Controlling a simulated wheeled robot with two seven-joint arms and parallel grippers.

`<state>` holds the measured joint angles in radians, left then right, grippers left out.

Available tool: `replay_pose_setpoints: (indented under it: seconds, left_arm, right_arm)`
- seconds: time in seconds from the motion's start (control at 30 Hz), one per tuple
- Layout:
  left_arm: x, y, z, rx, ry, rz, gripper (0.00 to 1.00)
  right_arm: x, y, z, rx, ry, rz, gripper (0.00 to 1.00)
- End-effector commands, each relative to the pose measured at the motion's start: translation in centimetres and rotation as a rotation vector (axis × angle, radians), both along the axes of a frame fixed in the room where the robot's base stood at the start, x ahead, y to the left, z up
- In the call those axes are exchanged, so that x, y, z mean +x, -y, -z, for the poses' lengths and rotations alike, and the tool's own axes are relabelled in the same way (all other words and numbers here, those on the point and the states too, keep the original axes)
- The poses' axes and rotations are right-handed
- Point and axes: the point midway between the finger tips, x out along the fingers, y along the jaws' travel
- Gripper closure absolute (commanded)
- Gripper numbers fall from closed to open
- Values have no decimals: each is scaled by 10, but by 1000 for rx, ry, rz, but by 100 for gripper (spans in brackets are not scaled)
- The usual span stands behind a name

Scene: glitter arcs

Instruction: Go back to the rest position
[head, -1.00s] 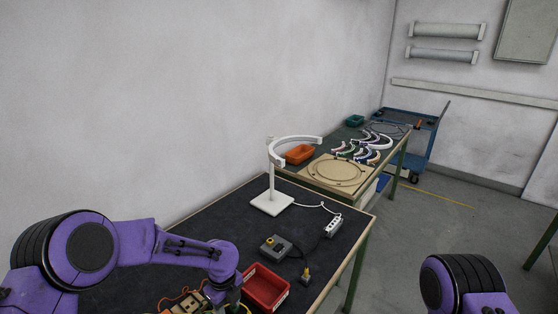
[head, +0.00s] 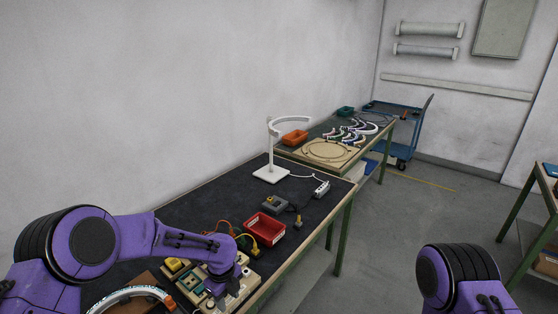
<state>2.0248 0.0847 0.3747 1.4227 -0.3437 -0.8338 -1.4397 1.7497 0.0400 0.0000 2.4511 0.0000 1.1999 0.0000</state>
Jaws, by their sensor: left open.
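My left arm comes in from the left in purple and bends down over the near end of the dark-topped table (head: 216,205). My left gripper (head: 217,288) is at its end, small and partly hidden by the wrist, above or beside a light board with small parts (head: 243,284); I cannot tell whether it touches. It is open, and I see nothing held in it. Of my right arm only a purple and black link shows at the lower right; its gripper is out of the picture.
A red bin (head: 265,227), a grey box (head: 274,204), a white ring lamp stand (head: 271,174) and a power strip (head: 321,188) stand on the table. A curved white piece (head: 132,294) lies at the near left. Floor to the right is clear up to another table (head: 533,225).

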Motion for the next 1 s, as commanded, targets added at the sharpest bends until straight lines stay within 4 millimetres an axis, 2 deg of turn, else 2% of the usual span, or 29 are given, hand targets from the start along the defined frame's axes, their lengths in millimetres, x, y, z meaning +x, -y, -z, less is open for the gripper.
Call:
replay_pose_setpoints:
  seconds: [0.37, 0.57, 0.67, 0.77, 0.83, 0.9, 1.0]
  left_arm:
    - [-45, 12, 73, -110, -31, -343, 56]
    - [-96, 14, 138, -192, -67, -753, 56]
    - [-131, 7, 178, -223, -83, -1053, 56]
    - [-179, -13, 221, -240, -75, -1461, 56]
    - [-220, -40, 249, -239, -27, -1808, 56]
    - [-258, -73, 263, -240, 66, -2131, 56]
    - [-301, -117, 264, -258, 237, -2472, 56]
  right_arm:
    - [1, 0, 24, 0, 2, 0, 100]
    - [1, 0, 47, 0, 1, 0, 100]
    - [1, 0, 64, 0, 1, 0, 100]
    - [1, 0, 87, 0, 1, 0, 100]
    - [1, 0, 105, 0, 1, 0, 100]
    - [1, 0, 120, 0, 1, 0, 100]
    - [1, 0, 134, 0, 1, 0, 100]
